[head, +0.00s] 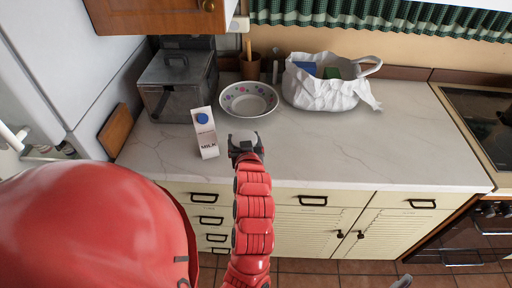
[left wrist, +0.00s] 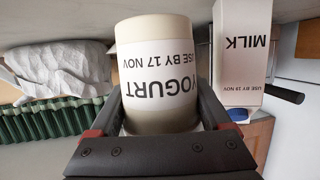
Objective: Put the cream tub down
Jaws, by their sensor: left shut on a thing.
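The cream tub (left wrist: 158,75), a cream-coloured pot with a white label reading YOGURT, stands between the fingers of my left gripper (left wrist: 160,122) and appears upside down in the left wrist view. In the head view my left gripper (head: 245,142) is over the front part of the marble-look counter (head: 320,150), shut on the tub. Only a little of the tub shows there, beyond the fingers. I cannot tell whether its base touches the counter. A grey tip at the bottom edge of the head view may be my right gripper (head: 402,282); its fingers cannot be made out.
A milk carton (head: 205,135) stands close left of my left gripper. A flowered bowl (head: 249,99) is just behind, with a white bag (head: 325,88) to its right and a grey metal box (head: 178,88) at back left. The counter right of the gripper is clear up to the hob (head: 480,115).

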